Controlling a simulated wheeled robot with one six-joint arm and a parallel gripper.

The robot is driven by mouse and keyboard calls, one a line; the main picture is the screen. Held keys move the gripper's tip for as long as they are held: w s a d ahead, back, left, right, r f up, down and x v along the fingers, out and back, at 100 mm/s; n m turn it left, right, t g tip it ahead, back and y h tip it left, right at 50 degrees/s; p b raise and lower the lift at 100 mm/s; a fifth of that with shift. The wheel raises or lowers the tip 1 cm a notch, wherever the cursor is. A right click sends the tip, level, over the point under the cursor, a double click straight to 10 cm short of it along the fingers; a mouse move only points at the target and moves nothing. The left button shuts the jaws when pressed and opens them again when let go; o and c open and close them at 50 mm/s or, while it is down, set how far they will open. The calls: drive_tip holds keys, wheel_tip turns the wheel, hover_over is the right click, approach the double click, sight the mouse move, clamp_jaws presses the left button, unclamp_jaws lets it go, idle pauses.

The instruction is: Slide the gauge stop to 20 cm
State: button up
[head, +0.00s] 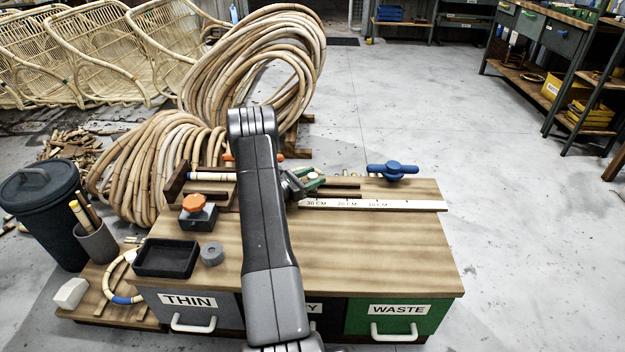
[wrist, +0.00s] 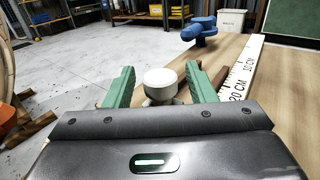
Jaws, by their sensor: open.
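The gauge rule (head: 400,205) is a white strip along the bench's back edge, marked 30, 20 and 10 CM from left to right. It also shows in the wrist view (wrist: 243,78). A pale round knob (wrist: 161,82), apparently the gauge stop's, stands between the green fingers of my gripper (wrist: 159,74). The fingers are apart, one on each side of it; I cannot tell whether they touch it. In the head view my gripper (head: 312,181) is behind the rule near the 30 CM mark. My arm hides part of the bench, and the stop's lower part is hidden.
A blue clamp-like handle (head: 393,170) stands behind the rule's right part. An orange-knobbed block (head: 198,209), a black tray (head: 167,258) and a grey ring (head: 212,254) are on the bench's left. The bench top (head: 370,250) is clear at right. Rattan coils (head: 250,65) stand behind.

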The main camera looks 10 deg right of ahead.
drive_tip(key=shift+d, duration=0.15)
clamp_jaws()
drive_tip(key=d, duration=0.3)
drive_tip(key=s+d, duration=0.1)
drive_tip(key=d, duration=0.2)
drive_tip(key=s+d, duration=0.1)
drive_tip(key=d, duration=0.3)
drive_tip(key=shift+b, duration=0.4)
drive_tip(key=shift+a, duration=0.1)
unclamp_jaws()
